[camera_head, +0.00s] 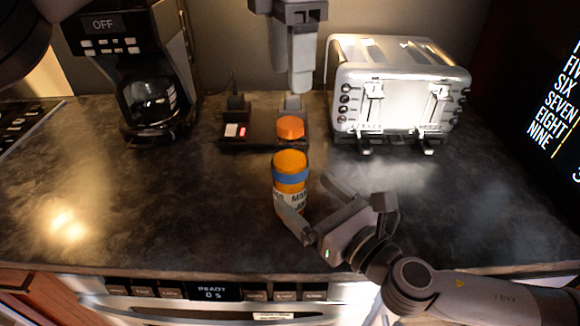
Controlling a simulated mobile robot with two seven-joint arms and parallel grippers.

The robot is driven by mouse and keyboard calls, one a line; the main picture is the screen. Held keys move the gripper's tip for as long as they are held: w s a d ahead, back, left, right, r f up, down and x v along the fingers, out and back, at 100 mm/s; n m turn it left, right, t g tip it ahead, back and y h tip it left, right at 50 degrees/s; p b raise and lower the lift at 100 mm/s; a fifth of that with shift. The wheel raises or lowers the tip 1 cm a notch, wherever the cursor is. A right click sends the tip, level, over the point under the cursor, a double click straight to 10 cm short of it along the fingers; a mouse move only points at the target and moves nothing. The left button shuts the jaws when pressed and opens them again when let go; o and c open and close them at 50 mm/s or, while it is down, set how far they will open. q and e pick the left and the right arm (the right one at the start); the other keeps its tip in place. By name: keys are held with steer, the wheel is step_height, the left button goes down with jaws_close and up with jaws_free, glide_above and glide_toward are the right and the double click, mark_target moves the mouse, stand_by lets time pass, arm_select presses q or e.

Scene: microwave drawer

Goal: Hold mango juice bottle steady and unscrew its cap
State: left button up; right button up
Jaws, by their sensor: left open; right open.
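The mango juice bottle (290,172) stands upright on the dark counter, with an orange top, a blue band and a partly hidden white label. My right gripper (303,188) is open at the bottle's lower right; one finger crosses in front of its base and the other is to its right. A round orange cap (290,127) shows behind the bottle, apart from it, at the dark board. I cannot tell whether it rests there or is just above. My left gripper (297,84) is open, pointing down above and behind the cap.
A coffee maker (146,85) stands at the back left and a silver toaster (395,90) at the back right. A dark board (240,141) with a red-lit switch lies between them. The counter's left and right front areas are clear. An oven panel (210,292) is below the front edge.

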mark_target(285, 176)
arm_select(q)
steer(key=shift+s, duration=0.15)
arm_select(e)
steer(key=shift+x, duration=3.4)
jaws_close()
